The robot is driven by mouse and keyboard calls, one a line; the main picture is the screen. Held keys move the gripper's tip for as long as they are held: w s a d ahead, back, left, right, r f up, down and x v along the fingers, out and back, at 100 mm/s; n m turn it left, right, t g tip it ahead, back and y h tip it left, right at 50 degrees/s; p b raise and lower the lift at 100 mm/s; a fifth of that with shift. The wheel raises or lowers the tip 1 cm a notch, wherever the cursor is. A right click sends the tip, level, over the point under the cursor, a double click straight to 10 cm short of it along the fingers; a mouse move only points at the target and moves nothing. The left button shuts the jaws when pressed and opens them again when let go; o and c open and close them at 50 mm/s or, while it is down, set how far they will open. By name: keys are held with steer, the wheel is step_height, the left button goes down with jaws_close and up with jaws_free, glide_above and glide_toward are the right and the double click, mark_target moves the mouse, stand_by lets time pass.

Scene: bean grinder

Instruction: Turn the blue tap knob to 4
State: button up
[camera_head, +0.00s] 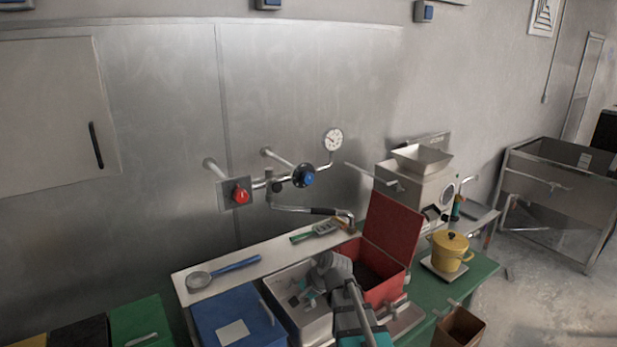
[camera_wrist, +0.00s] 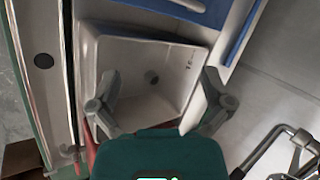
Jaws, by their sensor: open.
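The blue tap knob (camera_head: 308,177) sits on a black round disc on the wall pipework, right of the red knob (camera_head: 240,196). The numbers on its dial are too small to read. My gripper (camera_head: 312,296) is low over the white sink, well below and apart from the blue knob. In the wrist view my gripper (camera_wrist: 158,98) has its two fingers spread wide with nothing between them, above the sink basin (camera_wrist: 135,62) and its drain. The blue knob is not in the wrist view.
A curved spout (camera_head: 310,210) reaches out below the knobs. A gauge (camera_head: 333,140) stands above right. A red box with raised lid (camera_head: 392,238), a grinder (camera_head: 415,185) and a yellow pot (camera_head: 450,252) are to the right. A blue bin (camera_head: 235,312) stands left of the sink.

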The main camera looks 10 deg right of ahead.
steer(key=w+d+r+m+t+y+p, duration=0.2)
steer(key=w+r+m+t, duration=0.1)
steer(key=w+r+m, duration=0.5)
steer(key=m+t+h+p, duration=0.1)
steer(key=m+t+p, duration=0.2)
steer(key=m+t, duration=1.05)
glide_toward(310, 180)
steer(key=s+d+r+m+g, duration=0.2)
steer(key=s+r+m+g, duration=0.1)
steer(key=r+m+g, duration=0.1)
steer(key=shift+s+a+f, duration=0.2)
steer(key=shift+w, duration=0.1)
steer(key=x, duration=1.3)
steer(key=shift+w+f, duration=0.2)
steer(key=shift+w, duration=0.15)
steer(key=c, duration=1.1)
